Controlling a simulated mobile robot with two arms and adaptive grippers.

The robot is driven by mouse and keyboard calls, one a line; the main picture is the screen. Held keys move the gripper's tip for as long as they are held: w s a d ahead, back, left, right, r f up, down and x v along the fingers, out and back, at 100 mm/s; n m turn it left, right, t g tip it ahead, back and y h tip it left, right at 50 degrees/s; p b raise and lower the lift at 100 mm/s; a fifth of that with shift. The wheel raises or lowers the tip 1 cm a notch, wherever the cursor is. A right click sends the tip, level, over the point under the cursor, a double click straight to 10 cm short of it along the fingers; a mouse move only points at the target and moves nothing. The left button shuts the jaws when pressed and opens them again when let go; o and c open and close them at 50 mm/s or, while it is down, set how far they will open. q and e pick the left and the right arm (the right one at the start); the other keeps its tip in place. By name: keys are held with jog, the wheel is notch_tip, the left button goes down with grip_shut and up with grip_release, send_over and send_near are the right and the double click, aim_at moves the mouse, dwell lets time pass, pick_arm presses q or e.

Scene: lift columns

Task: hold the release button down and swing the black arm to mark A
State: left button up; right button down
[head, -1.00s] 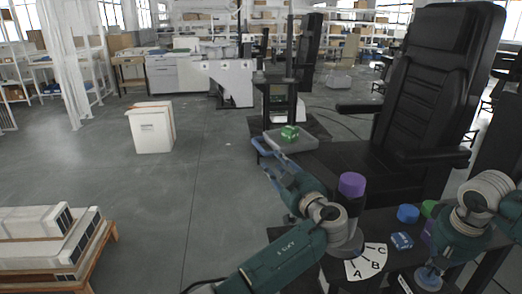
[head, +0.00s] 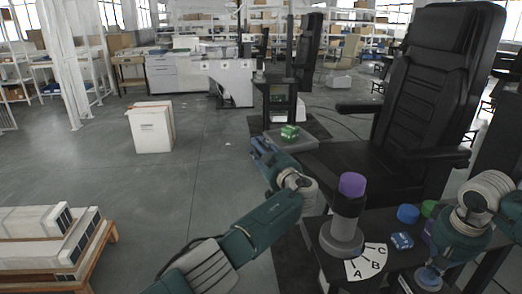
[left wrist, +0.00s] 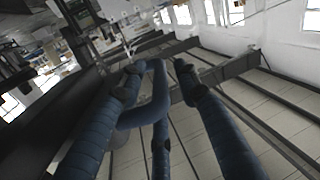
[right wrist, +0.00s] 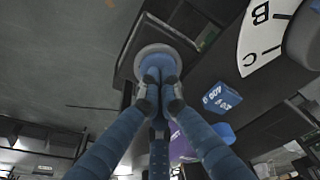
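A dark upright post with a purple cap (head: 352,186) stands on a round grey base (head: 342,240) on the black table. A white fan-shaped scale (head: 366,262) marked A, B and C lies beside the base; it also shows in the right wrist view (right wrist: 265,35). I cannot make out a separate black arm.
A blue lettered block (head: 401,241), a blue round piece (head: 408,213) and a green one (head: 429,208) lie on the table right of the post. A black chair (head: 435,100) stands behind. A low platform with a green box (head: 289,132) is beyond my left gripper.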

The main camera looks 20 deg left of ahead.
pick_arm(q)
jog(key=shift+c, duration=0.2)
pick_arm(e)
jog(key=shift+f, duration=0.1)
pick_arm(q)
grip_shut()
jog(key=w+d, duration=0.1)
jog(key=w+m+t+h, duration=0.1)
jog(key=w+d+h, duration=0.1)
jog(key=shift+w+d+r, duration=0.15)
jog(key=shift+w+d, duration=0.15)
jog(key=shift+d, duration=0.05)
